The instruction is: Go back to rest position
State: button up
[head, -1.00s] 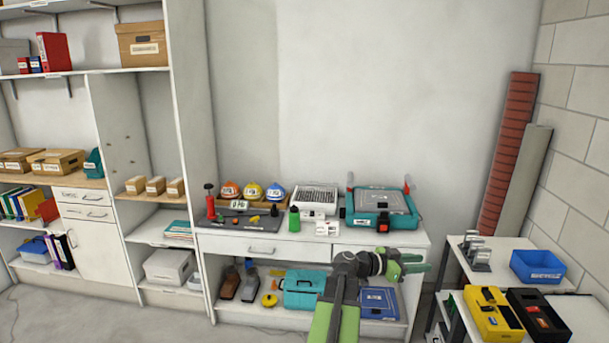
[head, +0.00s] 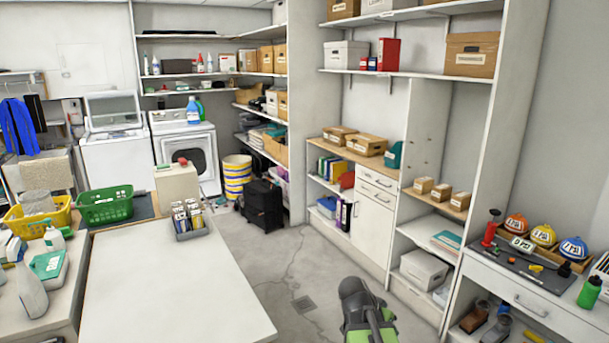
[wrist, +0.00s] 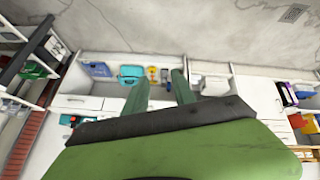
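My arm (head: 365,315) shows at the bottom of the head view, a dark joint with a green link. The gripper's fingers cannot be made out there. In the wrist view my gripper (wrist: 161,80) has two green fingers standing apart with nothing held between them. Behind them, the wrist view shows the shelving upside down, with a teal case (wrist: 131,75) on a shelf beyond the left finger.
A white table (head: 170,285) stands at the left, with a green basket (head: 105,206) at its far side. White shelving (head: 374,225) and a workbench (head: 525,295) line the right. Grey floor (head: 270,255) lies open between, with a black cart (head: 264,205) further back.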

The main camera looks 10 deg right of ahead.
jog(key=s+a+f+n+y, duration=0.1)
jog(key=a+n+y, duration=0.1)
jog(key=a, duration=0.4)
jog(key=s+a+f+n+g+y, duration=0.1)
jog(key=s+a+n+y, duration=0.1)
jog(key=a+n, duration=0.3)
jog(key=s+a+f+n+y, duration=0.1)
jog(key=a+n, duration=0.3)
jog(key=a, duration=0.4)
jog(key=shift+s+a+f+g+y, duration=0.3)
jog(key=shift+s+a+g+y, duration=0.15)
jog(key=shift+y, duration=0.35)
